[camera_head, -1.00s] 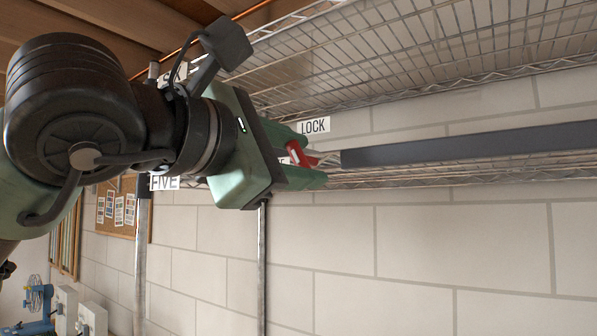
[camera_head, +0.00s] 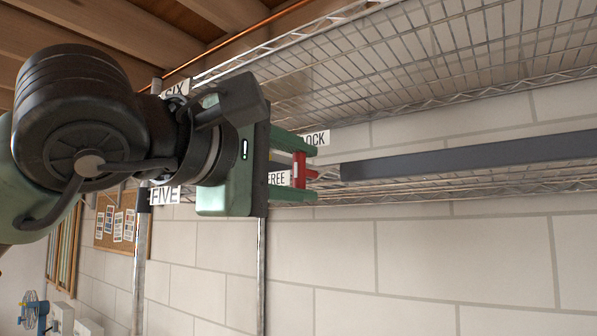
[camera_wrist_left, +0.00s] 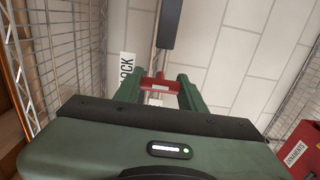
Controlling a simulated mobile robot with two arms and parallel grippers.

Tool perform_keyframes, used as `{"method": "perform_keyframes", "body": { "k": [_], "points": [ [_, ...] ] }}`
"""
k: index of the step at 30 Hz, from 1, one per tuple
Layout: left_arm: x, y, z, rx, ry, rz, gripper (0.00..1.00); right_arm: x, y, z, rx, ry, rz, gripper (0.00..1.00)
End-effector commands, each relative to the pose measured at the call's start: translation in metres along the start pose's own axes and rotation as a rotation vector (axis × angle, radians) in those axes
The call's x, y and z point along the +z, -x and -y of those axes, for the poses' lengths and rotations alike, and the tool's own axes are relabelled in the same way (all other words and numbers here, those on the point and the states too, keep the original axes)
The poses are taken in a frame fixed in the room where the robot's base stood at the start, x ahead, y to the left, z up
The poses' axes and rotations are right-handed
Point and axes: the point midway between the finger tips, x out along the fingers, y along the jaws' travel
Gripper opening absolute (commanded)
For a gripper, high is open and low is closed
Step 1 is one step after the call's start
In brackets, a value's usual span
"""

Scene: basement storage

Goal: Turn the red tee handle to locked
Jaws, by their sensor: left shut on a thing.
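The red tee handle (camera_head: 299,170) sits at the left end of a long dark bar, on the wire shelf's front. My left gripper (camera_head: 313,170) is shut on the handle, one green finger above it and one below in the head view. The left wrist view shows the red crosspiece (camera_wrist_left: 158,84) between the two fingers. A LOCK label (camera_head: 318,138) is partly covered by the upper finger. A FREE label (camera_head: 279,178) shows just left of the handle. My right gripper is in neither view.
The dark bar (camera_head: 460,153) runs right along the shelf. Wire mesh (camera_head: 430,60) slants overhead, and a pale block wall (camera_head: 420,250) stands behind. FIVE (camera_head: 164,195) and SIX (camera_head: 176,89) labels are at left. A red box (camera_wrist_left: 303,150) shows in the left wrist view.

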Motion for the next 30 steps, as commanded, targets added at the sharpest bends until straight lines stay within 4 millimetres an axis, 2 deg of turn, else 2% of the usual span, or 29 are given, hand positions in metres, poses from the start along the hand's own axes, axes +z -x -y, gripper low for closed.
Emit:
{"method": "perform_keyframes", "body": {
  "k": [10, 11, 12, 13, 23, 26, 30],
  "points": [
    [0.001, 0.000, 0.000, 0.000, -0.006, 0.001, 0.00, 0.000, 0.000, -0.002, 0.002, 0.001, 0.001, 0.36],
    [0.001, 0.000, 0.000, 0.000, -0.006, 0.001, 0.46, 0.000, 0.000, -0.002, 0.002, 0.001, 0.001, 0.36],
    [0.001, 0.000, 0.001, -0.001, -0.006, 0.001, 0.57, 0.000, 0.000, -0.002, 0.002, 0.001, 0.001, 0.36],
    [0.001, 0.000, 0.001, -0.001, -0.006, 0.001, 0.62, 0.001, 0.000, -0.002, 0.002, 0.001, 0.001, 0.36],
    [0.000, 0.002, 0.001, 0.000, -0.004, 0.000, 0.62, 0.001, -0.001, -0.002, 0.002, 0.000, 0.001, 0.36],
    [0.000, 0.011, 0.002, 0.002, -0.004, 0.000, 0.62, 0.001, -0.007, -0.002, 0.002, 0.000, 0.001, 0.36],
    [0.000, 0.035, 0.003, 0.004, -0.005, 0.000, 0.62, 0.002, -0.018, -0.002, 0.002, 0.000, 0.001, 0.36]
  ]
}}
